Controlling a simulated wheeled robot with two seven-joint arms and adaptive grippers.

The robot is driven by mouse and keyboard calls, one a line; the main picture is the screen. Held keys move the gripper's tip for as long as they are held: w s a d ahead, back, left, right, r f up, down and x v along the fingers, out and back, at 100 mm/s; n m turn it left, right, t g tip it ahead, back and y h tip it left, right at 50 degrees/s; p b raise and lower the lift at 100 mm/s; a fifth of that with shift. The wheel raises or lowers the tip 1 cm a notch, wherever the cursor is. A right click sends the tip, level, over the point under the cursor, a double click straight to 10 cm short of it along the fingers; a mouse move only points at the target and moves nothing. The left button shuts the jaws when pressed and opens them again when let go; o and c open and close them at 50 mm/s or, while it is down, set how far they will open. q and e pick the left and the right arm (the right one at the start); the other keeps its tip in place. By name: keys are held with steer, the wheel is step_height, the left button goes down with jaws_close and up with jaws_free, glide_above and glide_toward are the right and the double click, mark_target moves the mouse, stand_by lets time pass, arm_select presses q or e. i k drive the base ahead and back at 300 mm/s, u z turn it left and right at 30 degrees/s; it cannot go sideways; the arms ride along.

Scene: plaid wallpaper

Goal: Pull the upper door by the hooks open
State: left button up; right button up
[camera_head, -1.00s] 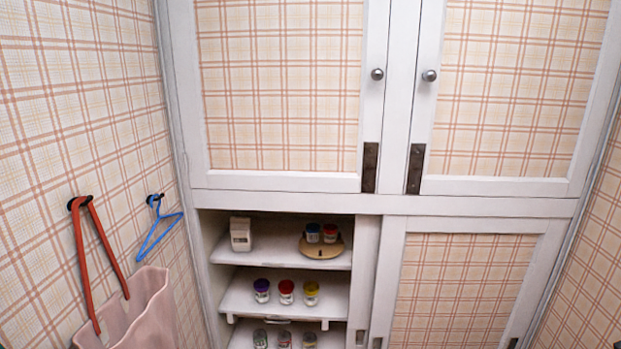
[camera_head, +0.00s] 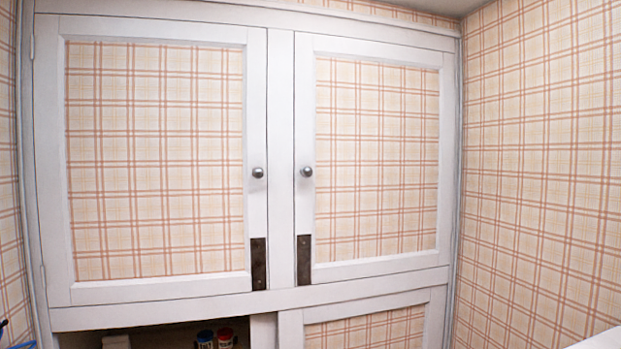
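The upper left door (camera_head: 154,283) has a white frame, a plaid panel, a round silver knob (camera_head: 258,172) and a dark metal plate (camera_head: 259,263) at its lower right corner. It is shut. The upper right door (camera_head: 375,270) beside it is also shut, with its own knob (camera_head: 306,171) and dark plate (camera_head: 304,261). A bit of blue (camera_head: 22,346) shows at the lower left edge, on the side where the hooks were seen; the hooks are out of view now. Neither gripper is in view.
Below the upper doors is an open compartment (camera_head: 170,336) with small jars (camera_head: 215,338) and a pale box (camera_head: 116,342). A lower plaid door (camera_head: 365,331) is at its right. Plaid walls stand on both sides. A white surface (camera_head: 600,340) shows at the lower right corner.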

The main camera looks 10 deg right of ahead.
mark_target(150, 135)
steer(key=z, duration=0.9)
steer(key=i, duration=0.65)
steer(key=u, duration=1.1)
